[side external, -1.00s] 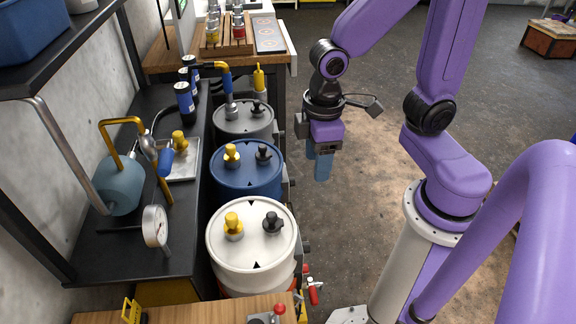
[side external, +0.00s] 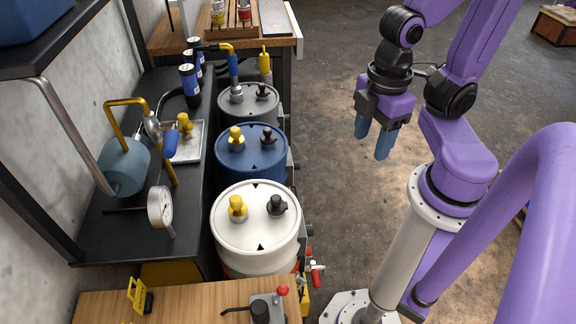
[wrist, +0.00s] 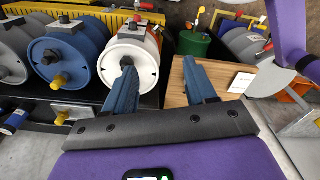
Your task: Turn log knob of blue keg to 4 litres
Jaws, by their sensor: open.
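The blue keg (side external: 235,158) stands upright between a grey drum and a white drum, with a yellow cap (side external: 237,137) and a black fitting (side external: 268,136) on its lid. In the wrist view the blue keg (wrist: 88,45) is at upper left. A small grey box with a black knob (wrist: 65,20) is at its side there; it may be the log knob, but no scale is readable. My gripper (side external: 373,137) is open and empty in the air, to the right of the drums and well apart from them. Its blue fingers (wrist: 158,68) are spread in the wrist view.
The white drum (side external: 233,243) stands nearer the camera, the grey drum (side external: 250,104) beyond. A black bench (side external: 130,235) with a gauge (side external: 160,207) is left of the drums. A wooden table (side external: 190,310) is in front. Open floor lies between drums and arm.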

